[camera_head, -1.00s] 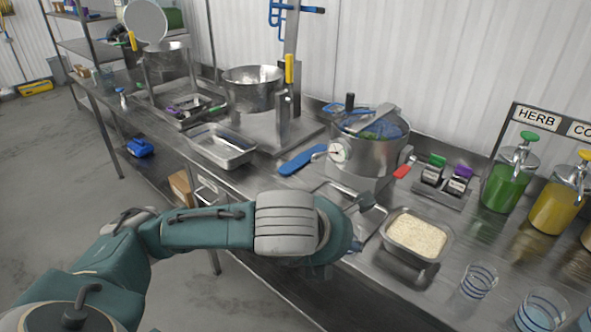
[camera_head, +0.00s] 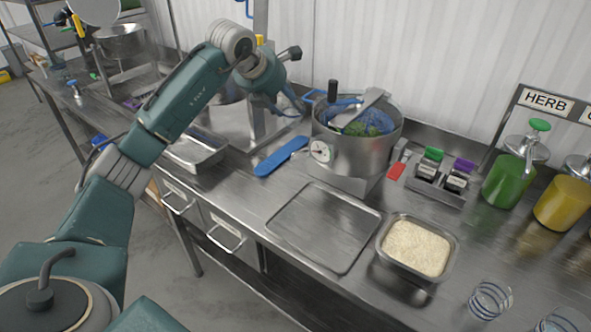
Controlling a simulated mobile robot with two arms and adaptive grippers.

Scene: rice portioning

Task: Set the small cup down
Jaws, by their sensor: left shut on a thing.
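My left gripper (camera_head: 294,107) is raised over the back of the worktop, just left of the steel pot (camera_head: 365,150). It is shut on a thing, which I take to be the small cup. The cup is too hidden and small to make out, and I cannot tell whether it touches anything. A bare, flat steel tray (camera_head: 325,225) lies on the worktop in front of the pot. A steel pan of rice (camera_head: 386,248) stands right of the tray. My right gripper is not in view.
A blue paddle (camera_head: 281,156) lies left of the pot. Striped clear glasses (camera_head: 490,299) stand at the front right. Green (camera_head: 506,183) and yellow (camera_head: 563,204) pump jars stand at the back right. A shallow steel pan (camera_head: 197,153) sits below my forearm.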

